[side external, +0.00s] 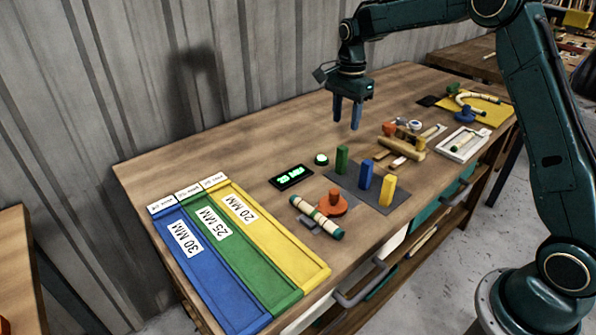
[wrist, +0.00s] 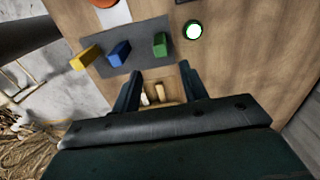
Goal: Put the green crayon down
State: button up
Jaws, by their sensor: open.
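The green crayon (side external: 342,158) stands upright at the back left end of a dark grey mat (side external: 343,182). It also shows in the wrist view (wrist: 160,45), beyond my fingertips. A blue crayon (side external: 366,175) and a yellow crayon (side external: 387,191) stand in line with it on the same mat. My gripper (side external: 346,118) is open and empty, pointing down above the table. It is higher than the green crayon and apart from it. In the wrist view my two fingers (wrist: 158,80) have a clear gap, with wooden pieces visible far below between them.
A lit green button (side external: 321,159) and a small display (side external: 291,177) lie left of the mat. Blue, green and yellow trays (side external: 302,258) fill the left end. Wooden parts (side external: 402,147) clutter the right.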

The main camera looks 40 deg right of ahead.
jog(key=s+a+r+n+t, duration=0.1)
jog(key=s+a+r+n, duration=0.25)
jog(key=s+r, duration=0.35)
jog(key=s+a+r+n+t, duration=0.25)
jog(key=s+r+n, duration=0.3)
jog(key=s, duration=0.35)
jog(key=s+a+f+n+t, duration=0.1)
jog(key=s+n, duration=0.3)
jog(key=s, duration=0.5)
jog(key=s+a+f+n+t, duration=0.1)
jog(key=s+a+n, duration=0.1)
jog(key=s+n, duration=0.3)
jog(key=s, duration=0.4)
jog(key=shift+a, duration=0.3)
